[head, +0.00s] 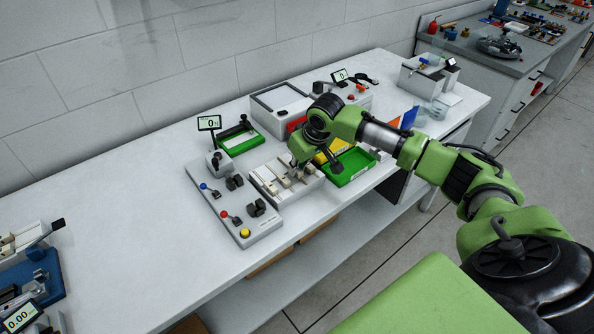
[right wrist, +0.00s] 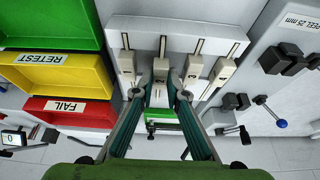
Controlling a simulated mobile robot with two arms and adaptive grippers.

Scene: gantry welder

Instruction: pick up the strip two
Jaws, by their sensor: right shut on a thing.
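A white rack (right wrist: 178,32) holds several pale strips in a row in the right wrist view; it also stands on the bench in the head view (head: 318,186). My right gripper (right wrist: 160,97) points at the row with its two fingers shut on the second strip (right wrist: 159,72) from the left in that view. The other strips stand to its left (right wrist: 127,62) and right (right wrist: 193,66), apart from the fingers. I cannot read the strip numbers surely. In the head view my right gripper (head: 302,172) is over the rack and partly hides it. My left gripper is not in view.
A green tray (head: 352,167) stands right of the rack, with yellow (right wrist: 62,72) and red (right wrist: 68,110) trays near it. A grey control panel (head: 226,212) with knobs is left of the rack.

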